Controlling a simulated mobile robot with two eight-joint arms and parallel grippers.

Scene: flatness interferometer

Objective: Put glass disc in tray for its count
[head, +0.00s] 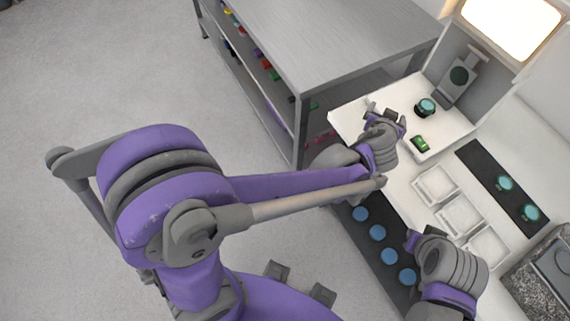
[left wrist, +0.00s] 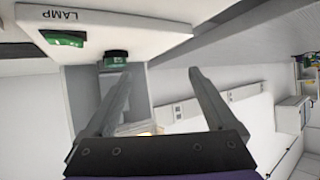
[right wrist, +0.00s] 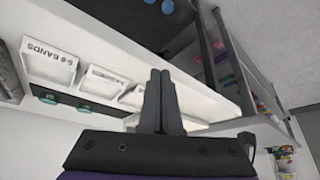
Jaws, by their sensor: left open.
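A round dark piece with a green top (head: 425,107) stands on the white platform (head: 352,117); it also shows in the left wrist view (left wrist: 115,58). I cannot tell whether a glass disc lies on it. My left gripper (head: 385,110) is open and empty beside it, at the platform's left side. Three white trays (head: 435,183) (head: 460,215) (head: 487,247) stand in a row; one reads "5-6 BANDS" in the right wrist view (right wrist: 47,60). My right gripper (head: 411,240) is shut and empty near the trays. Several blue discs (head: 377,232) lie on a dark strip.
A green lamp switch (head: 420,143) sits at the platform's front. A grey stand with a round dark window (head: 460,75) is behind. Two green-topped round pieces (head: 505,183) (head: 530,212) lie on a black mat. A grey shelf table (head: 320,45) stands left; a speckled block (head: 545,275) right.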

